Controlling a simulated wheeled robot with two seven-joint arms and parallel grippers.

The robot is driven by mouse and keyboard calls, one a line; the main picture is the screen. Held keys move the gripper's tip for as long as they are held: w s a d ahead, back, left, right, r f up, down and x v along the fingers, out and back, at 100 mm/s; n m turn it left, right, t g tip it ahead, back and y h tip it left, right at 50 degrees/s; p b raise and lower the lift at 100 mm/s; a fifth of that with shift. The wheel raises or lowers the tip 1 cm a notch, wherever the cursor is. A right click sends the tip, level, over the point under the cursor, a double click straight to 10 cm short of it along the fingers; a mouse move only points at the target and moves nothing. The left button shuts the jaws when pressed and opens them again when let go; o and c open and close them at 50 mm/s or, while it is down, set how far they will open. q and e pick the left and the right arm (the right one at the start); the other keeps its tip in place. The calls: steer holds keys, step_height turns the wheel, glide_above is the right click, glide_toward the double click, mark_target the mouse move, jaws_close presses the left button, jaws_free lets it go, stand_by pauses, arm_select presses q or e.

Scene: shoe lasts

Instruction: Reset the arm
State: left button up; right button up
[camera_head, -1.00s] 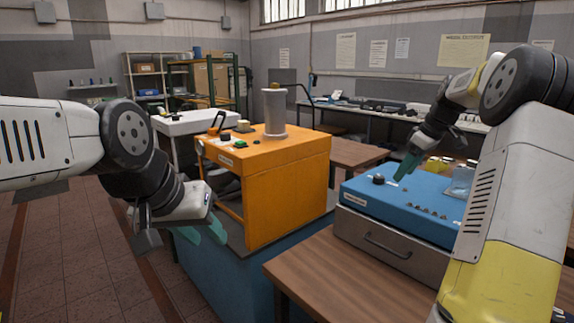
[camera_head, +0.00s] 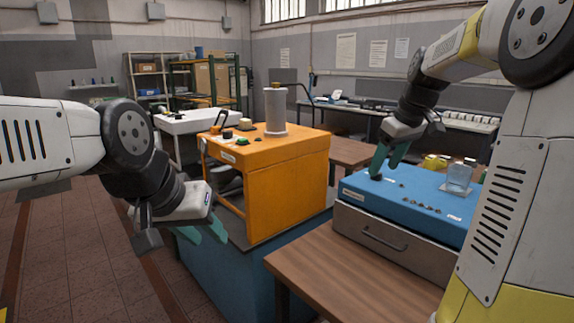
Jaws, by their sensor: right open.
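My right gripper (camera_head: 385,170) has teal fingers that stand apart and hold nothing I can see. It points down over the back left part of the blue-topped unit (camera_head: 430,207). One fingertip is close to a black knob (camera_head: 376,177) there; I cannot tell whether they touch. My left gripper (camera_head: 208,236) hangs low beside the front left of the orange cabinet (camera_head: 285,190). Its teal fingers look apart, with nothing seen between them. The grey cylinder (camera_head: 275,112) stands upright on the orange cabinet, away from both grippers.
Small knobs, a clear jar (camera_head: 459,178) and yellow items (camera_head: 435,161) are on or behind the blue unit. A brown wooden table (camera_head: 350,275) is in front. A white sink (camera_head: 195,121) and shelves stand behind. Tiled floor (camera_head: 70,255) is open at left.

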steer(key=s+a+f+m, duration=0.1)
steer(key=s+a+m, duration=0.1)
steer(key=s, duration=0.6)
steer(key=s+a+f+m+t, duration=0.1)
steer(key=s+a+f, duration=0.1)
steer(key=s+a, duration=0.3)
steer(key=s+a+f+m+t, duration=0.1)
steer(key=s+a+m, duration=0.1)
steer(key=s, duration=0.8)
steer(key=shift+s+a+f+m, duration=0.2)
steer(key=shift+s+a+m, duration=0.15)
steer(key=shift+a, duration=0.5)
